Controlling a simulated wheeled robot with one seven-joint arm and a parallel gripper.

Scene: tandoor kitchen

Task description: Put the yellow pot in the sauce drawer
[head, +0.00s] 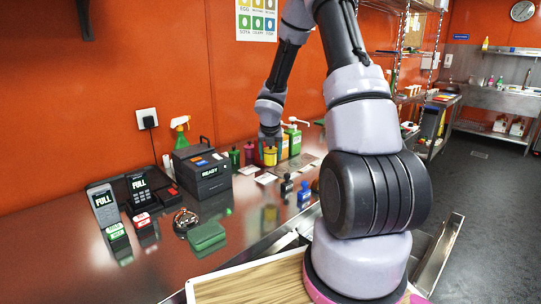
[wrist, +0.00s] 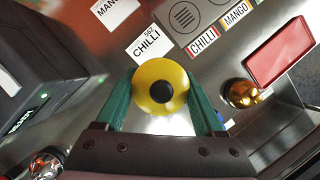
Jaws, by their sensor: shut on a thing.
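The yellow pot (wrist: 172,73) has a round lid with a black knob in the wrist view. My gripper (wrist: 160,98) is shut on it, with one green finger on each side. In the head view my gripper (head: 270,138) points down at the back of the counter, and the yellow pot (head: 270,157) shows below it, in front of the tall bottles. I cannot tell whether the pot touches the counter. A metal open drawer-like edge (head: 445,250) shows at the counter front, partly hidden by my arm; I cannot tell whether it is the sauce drawer.
Green (head: 235,158) and magenta (head: 249,154) pots stand left of the yellow one. Black (head: 287,186) and blue (head: 303,192) items stand nearer. A black READY machine (head: 202,172) is at left. A CHILLI card (wrist: 148,44) lies by the pot; a red tray (wrist: 278,54) is at right.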

